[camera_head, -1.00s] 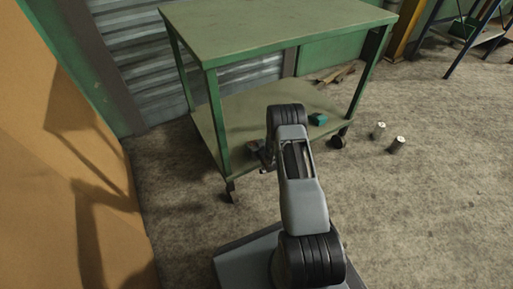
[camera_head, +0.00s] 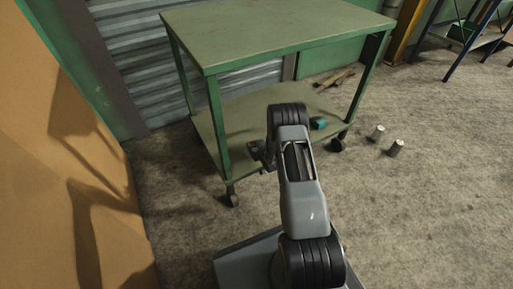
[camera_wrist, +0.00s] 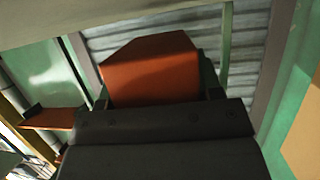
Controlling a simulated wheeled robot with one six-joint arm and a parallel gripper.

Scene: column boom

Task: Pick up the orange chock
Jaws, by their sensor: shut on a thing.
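The orange chock (camera_wrist: 150,75) fills the upper middle of the wrist view, a block with a sloped top. My gripper (camera_wrist: 158,98) is shut on it, with a dark finger at each side of the block. In the head view my arm reaches toward the lower shelf of the green cart, and my gripper (camera_head: 262,155) shows only in part beside the arm. The chock is too small and covered to make out clearly there.
The green cart has a top (camera_head: 270,35) above its lower shelf (camera_head: 235,112). A teal block (camera_head: 318,123) lies on the shelf, right of my arm. Two metal cylinders (camera_head: 377,132) (camera_head: 396,148) stand on the floor at right. An orange-tan panel (camera_head: 70,150) stands at left.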

